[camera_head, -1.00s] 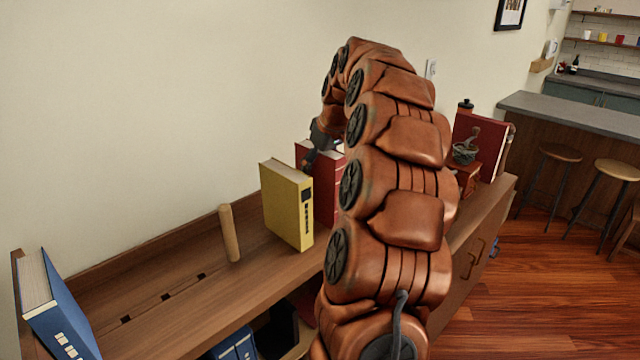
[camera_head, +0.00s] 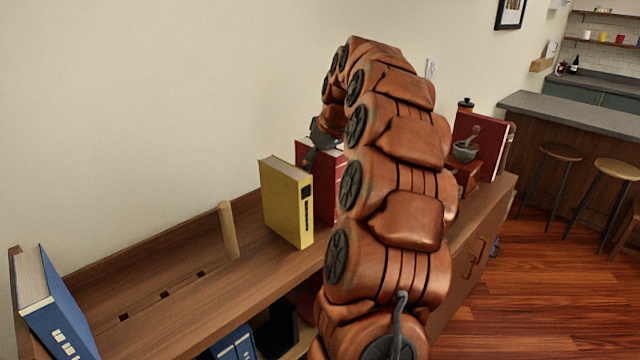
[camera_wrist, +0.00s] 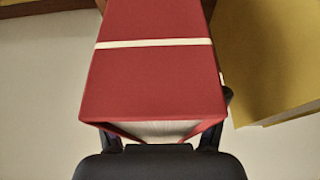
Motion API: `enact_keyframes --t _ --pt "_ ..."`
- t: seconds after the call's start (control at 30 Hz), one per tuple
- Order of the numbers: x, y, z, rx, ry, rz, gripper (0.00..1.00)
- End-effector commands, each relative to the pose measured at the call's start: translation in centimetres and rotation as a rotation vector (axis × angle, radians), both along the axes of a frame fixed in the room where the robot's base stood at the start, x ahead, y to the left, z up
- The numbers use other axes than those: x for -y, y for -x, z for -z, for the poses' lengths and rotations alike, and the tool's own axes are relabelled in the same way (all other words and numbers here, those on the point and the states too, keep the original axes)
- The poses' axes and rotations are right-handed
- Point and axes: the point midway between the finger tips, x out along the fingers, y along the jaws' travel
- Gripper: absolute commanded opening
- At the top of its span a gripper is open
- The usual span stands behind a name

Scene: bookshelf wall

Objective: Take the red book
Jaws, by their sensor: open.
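The red book (camera_head: 328,185) stands upright on the wooden shelf, just behind the yellow book (camera_head: 290,205). My arm hides its right part in the head view. My gripper (camera_head: 320,145) is at the top of the red book. In the wrist view, the red book (camera_wrist: 152,75) shows a pale band across it and its page edges near the gripper. My open gripper (camera_wrist: 165,128) has one dark finger on each side of the book's near end; I cannot tell whether they touch it. The yellow book (camera_wrist: 270,60) is at the right, close to the right finger.
A wooden peg (camera_head: 229,232) and a leaning blue book (camera_head: 55,310) stand left on the shelf (camera_head: 180,285). The wall (camera_head: 150,110) is close behind.

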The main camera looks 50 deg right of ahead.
Motion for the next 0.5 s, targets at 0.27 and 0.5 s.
enact_keyframes --t 0.27,0.5 --pt "0.01 -0.01 -0.01 0.000 0.000 0.000 0.60" --pt "0.02 0.00 -0.02 0.000 0.001 0.000 0.35"
